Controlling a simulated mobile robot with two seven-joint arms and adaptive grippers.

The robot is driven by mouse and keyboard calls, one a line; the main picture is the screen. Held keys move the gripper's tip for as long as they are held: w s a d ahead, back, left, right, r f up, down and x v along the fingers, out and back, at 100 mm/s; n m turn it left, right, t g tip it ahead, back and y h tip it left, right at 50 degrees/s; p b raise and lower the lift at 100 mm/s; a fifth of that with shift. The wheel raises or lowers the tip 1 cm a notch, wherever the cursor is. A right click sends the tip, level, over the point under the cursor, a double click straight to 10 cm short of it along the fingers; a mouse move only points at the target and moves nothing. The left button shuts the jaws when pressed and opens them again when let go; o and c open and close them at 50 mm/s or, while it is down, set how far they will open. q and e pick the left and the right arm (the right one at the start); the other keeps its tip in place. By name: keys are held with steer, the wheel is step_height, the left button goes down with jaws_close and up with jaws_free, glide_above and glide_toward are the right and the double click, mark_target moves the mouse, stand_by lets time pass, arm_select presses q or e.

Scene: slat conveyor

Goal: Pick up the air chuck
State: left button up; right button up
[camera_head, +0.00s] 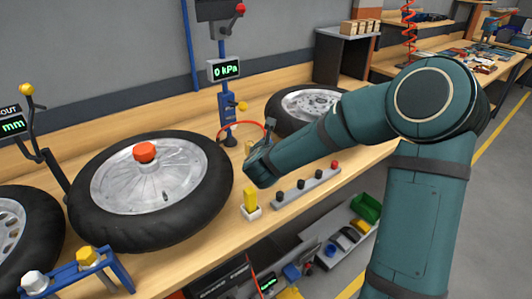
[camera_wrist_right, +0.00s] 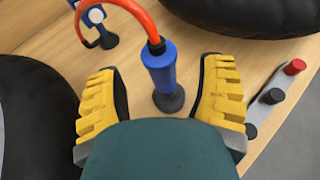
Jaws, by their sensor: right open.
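The air chuck (camera_wrist_right: 160,70) shows in the right wrist view as a blue cylinder with an orange hose at its top. It is upright on a round black base (camera_wrist_right: 168,100). The yellow fingers of my right gripper (camera_wrist_right: 160,90) are open, one on each side of it, with visible gaps. In the head view, my right gripper (camera_head: 252,158) is over the bench near the red hose (camera_head: 243,127), and the arm hides the chuck there. My left gripper is not in view.
A wheel with an orange hub cap (camera_head: 145,152) lies left of the gripper, and another wheel (camera_head: 300,104) lies behind it. A gauge post (camera_head: 227,105) stands behind. A yellow piece in a white holder (camera_head: 250,204) and a knob strip (camera_head: 305,187) are near the front edge.

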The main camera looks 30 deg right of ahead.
steer(key=shift+x, duration=2)
jaws_close()
